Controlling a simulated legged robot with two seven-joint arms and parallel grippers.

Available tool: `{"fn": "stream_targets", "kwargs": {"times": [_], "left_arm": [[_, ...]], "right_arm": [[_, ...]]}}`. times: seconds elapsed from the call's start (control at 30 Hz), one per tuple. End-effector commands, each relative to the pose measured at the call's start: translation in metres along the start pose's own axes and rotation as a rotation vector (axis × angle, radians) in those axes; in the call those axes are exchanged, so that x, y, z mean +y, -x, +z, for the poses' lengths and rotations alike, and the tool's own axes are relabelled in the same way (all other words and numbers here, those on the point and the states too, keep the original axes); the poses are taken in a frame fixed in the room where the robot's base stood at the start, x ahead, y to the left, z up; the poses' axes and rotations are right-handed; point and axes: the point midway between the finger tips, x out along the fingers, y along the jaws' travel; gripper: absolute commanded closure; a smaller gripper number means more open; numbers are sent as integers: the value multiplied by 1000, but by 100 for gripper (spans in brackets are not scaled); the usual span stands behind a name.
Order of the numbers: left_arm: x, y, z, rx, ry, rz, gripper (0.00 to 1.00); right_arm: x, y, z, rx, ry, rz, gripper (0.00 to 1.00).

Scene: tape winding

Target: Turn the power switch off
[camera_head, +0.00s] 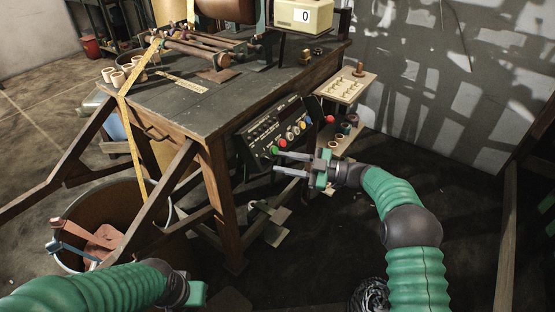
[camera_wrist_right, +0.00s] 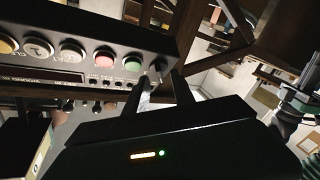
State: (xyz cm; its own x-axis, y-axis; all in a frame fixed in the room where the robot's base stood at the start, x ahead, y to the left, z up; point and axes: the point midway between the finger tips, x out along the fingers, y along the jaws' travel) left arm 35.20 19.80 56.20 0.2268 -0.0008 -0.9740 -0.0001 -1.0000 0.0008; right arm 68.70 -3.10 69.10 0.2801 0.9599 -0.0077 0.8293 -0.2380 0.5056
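A dark control panel (camera_head: 262,140) is mounted on the table's right side, with a row of coloured buttons. My right gripper (camera_head: 277,161) is at the panel's lower near end, its two fingers apart with a gap between them. In the right wrist view the panel (camera_wrist_right: 40,30) appears upside down, with a red button (camera_wrist_right: 102,56) and a green button (camera_wrist_right: 132,64). A dark knob-like part (camera_wrist_right: 156,68) beside the green button is near the fingertips; I cannot tell whether it is the power switch or whether they touch. My left gripper (camera_head: 194,293) is low at the bottom, its fingers hidden.
The dark-topped wooden table (camera_head: 185,118) carries a winding machine and a counter (camera_head: 304,15) reading 0. A small shelf (camera_head: 345,88) stands right of the panel. A round bin (camera_head: 75,262) is at lower left. A wooden leg (camera_head: 222,205) stands below the panel.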

Motion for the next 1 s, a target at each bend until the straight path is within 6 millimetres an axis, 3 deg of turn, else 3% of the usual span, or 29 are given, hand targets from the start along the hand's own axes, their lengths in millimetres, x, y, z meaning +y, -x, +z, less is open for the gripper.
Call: {"fn": "stream_targets", "kwargs": {"times": [0.03, 0.3, 0.5, 0.67, 1.0], "left_arm": [[0, 11, -2, 0, 0, 0, 100], [0, 37, -9, 0, 0, 0, 100], [0, 45, -11, 0, 0, 0, 100], [0, 46, -11, 0, 0, 0, 100], [0, 46, -11, 0, 0, 0, 100]], "right_arm": [[4, 14, -4, -3, -1, 3, 70], [3, 95, -3, -3, -2, 4, 70], [2, 135, 0, -2, 0, 2, 70], [0, 145, 1, 0, -1, 1, 70], [0, 145, 1, 0, -1, 0, 70]]}}
